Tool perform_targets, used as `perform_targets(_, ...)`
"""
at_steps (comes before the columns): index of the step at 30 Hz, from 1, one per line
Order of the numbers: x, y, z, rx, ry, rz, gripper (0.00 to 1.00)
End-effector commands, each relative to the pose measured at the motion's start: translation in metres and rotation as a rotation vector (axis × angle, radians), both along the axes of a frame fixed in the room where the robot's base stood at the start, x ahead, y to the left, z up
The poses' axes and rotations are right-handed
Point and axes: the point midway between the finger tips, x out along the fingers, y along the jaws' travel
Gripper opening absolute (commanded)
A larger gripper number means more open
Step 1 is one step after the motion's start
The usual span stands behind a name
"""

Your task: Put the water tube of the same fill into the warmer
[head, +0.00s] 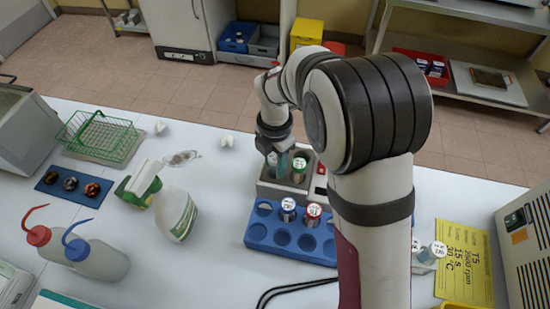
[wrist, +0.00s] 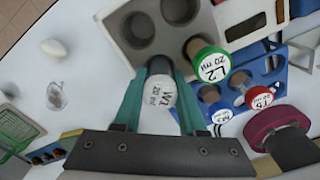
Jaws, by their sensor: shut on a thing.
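My gripper (wrist: 158,95) is shut on a white-capped tube (wrist: 159,92) marked W1 20 ml, seen in the wrist view. The tube is at the near-corner well of the grey warmer (wrist: 115,22); I cannot tell how far it is inside. A green-capped tube (wrist: 212,64) marked L2 20 ml stands in the neighbouring well. The two other wells are empty. In the head view my gripper (head: 274,160) is over the left part of the warmer (head: 270,190), with the green-capped tube (head: 299,165) to its right.
A blue rack (head: 262,240) in front of the warmer holds a blue-capped tube (head: 288,204) and a red-capped tube (head: 313,212). White-capped tubes (head: 432,252) stand to the right, beside a yellow note (head: 465,260). A spray bottle (head: 178,212) stands to the left.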

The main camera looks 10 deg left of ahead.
Motion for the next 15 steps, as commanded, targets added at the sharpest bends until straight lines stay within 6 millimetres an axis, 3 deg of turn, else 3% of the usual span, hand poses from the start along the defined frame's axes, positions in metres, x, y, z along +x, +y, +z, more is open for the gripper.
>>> perform_targets(1, 0.0001, 0.0001, 0.0002, 0.000, 0.000, 0.000, 0.00)
perform_targets(2, 0.0000, 0.0000, 0.0002, 0.000, 0.000, 0.000, 0.42)
perform_targets(7, 0.0001, 0.0001, 0.0004, 0.000, 0.000, 0.000, 0.73)
perform_targets(15, 0.0001, 0.0000, 0.0006, 0.000, 0.000, 0.000, 0.75)
